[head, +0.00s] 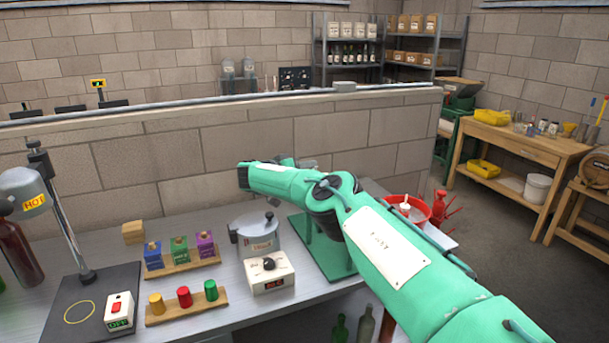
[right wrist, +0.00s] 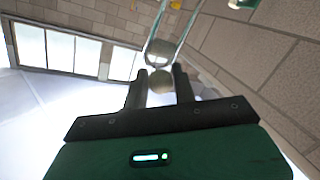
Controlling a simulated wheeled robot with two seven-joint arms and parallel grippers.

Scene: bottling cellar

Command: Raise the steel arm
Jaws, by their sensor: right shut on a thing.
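The steel arm (right wrist: 163,48) shows in the right wrist view as a shiny forked bar with a round grey knob (right wrist: 160,82) at its end. My right gripper (right wrist: 160,72) has its two dark fingers on either side of the knob and is shut on it. In the head view my green right arm crosses in front of a green stand (head: 335,261) on the bench and hides most of it. The fingers and most of the steel arm are hidden there. My left gripper is not in view.
On the bench (head: 215,325) stand a steel pot (head: 258,238), a white box with a black knob (head: 270,276), and wooden racks of coloured blocks (head: 179,252) and stoppers (head: 184,297). A hot-marked lamp stand (head: 67,225) is at left. A red bucket (head: 410,208) is beyond my arm.

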